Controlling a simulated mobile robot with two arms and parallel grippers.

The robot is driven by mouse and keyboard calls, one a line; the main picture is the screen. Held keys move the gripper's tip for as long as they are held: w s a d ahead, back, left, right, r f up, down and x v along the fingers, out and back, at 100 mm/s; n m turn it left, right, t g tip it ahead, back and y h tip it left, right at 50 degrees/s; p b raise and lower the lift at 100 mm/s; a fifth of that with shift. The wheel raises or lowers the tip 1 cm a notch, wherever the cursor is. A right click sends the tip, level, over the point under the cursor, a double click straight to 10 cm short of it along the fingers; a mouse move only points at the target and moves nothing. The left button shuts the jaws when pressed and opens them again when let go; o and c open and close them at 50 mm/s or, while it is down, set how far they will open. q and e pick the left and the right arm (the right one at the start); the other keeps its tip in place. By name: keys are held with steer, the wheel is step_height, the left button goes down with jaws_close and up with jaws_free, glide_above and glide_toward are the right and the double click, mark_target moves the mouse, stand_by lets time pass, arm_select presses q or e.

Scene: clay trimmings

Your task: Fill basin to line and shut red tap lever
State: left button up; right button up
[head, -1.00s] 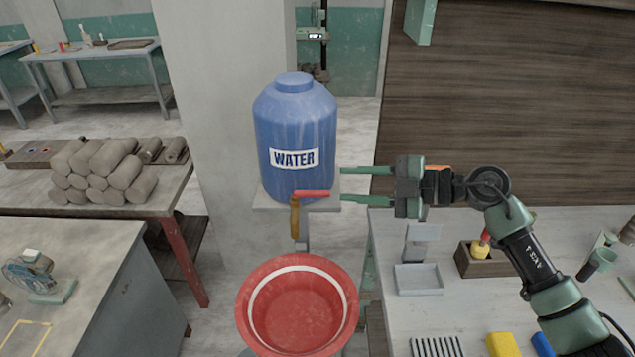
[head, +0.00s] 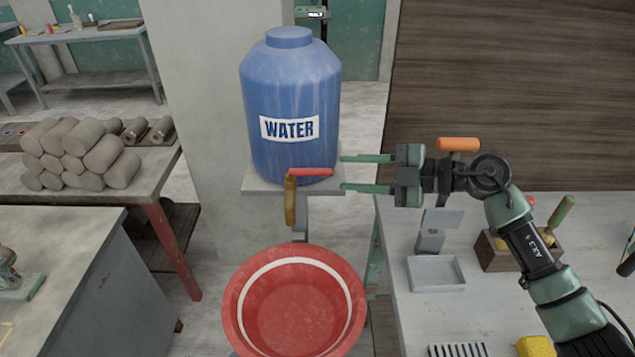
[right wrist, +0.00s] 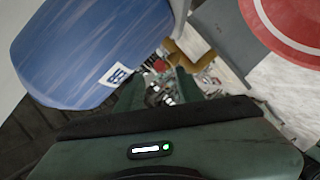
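The red tap lever (head: 311,172) points right, crosswise above the brass tap (head: 290,200) on the blue water barrel (head: 290,95). The red basin (head: 235,310) with a white line inside stands below the tap. I see no water stream, and no water is evident in the basin. My right gripper (head: 343,173) is open and empty, its two fingers pointing left just right of the lever's tip, apart from it in the picture. In the right wrist view the brass tap (right wrist: 178,52) and the basin (right wrist: 265,25) show beyond the gripper. My left gripper is not in view.
The barrel rests on a grey shelf (head: 262,188). A table with stacked clay rolls (head: 85,150) stands at the left. The right worktable (head: 405,310) holds a small grey tray (head: 436,288) and a wooden tool box (head: 495,258).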

mark_target(330, 173)
steer(key=shift+a+f, duration=0.1)
steer(key=shift+a, duration=0.15)
steer(key=p+x, duration=0.2)
steer(key=x, duration=0.4)
steer(key=shift+w, duration=0.1)
steer(key=shift+w+a+f, duration=0.15)
steer(key=shift+a, duration=0.45)
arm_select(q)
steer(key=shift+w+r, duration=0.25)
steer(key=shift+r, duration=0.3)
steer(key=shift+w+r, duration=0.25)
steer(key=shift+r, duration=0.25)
arm_select(e)
jaws_close()
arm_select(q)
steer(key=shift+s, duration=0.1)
